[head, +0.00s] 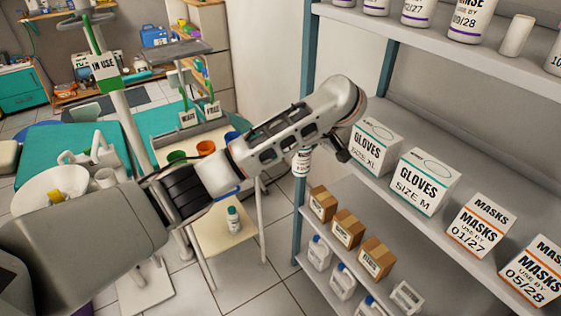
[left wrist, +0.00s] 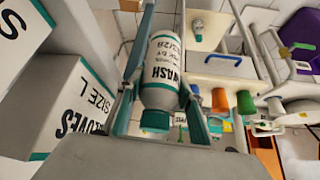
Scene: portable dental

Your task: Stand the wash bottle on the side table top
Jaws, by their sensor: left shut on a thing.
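The wash bottle (left wrist: 162,72) is white with dark lettering and a green cap. My left gripper (left wrist: 160,95) is shut on it, one finger on each side of the body in the left wrist view. In the head view the bottle (head: 302,163) shows partly below my left forearm, in front of the shelving and off any surface. The side table top (head: 208,137) is a pale surface left of the bottle, with green, orange and blue cups on it; my arm hides part of it. My right gripper is not in view.
A shelving unit (head: 375,190) on the right holds glove boxes (head: 424,180), mask boxes (head: 480,226), cartons (head: 348,228) and bottles. Another small bottle (head: 233,219) stands on the table's lower shelf (head: 222,240). WAIT and FREE signs (head: 188,118) stand at the top's back edge.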

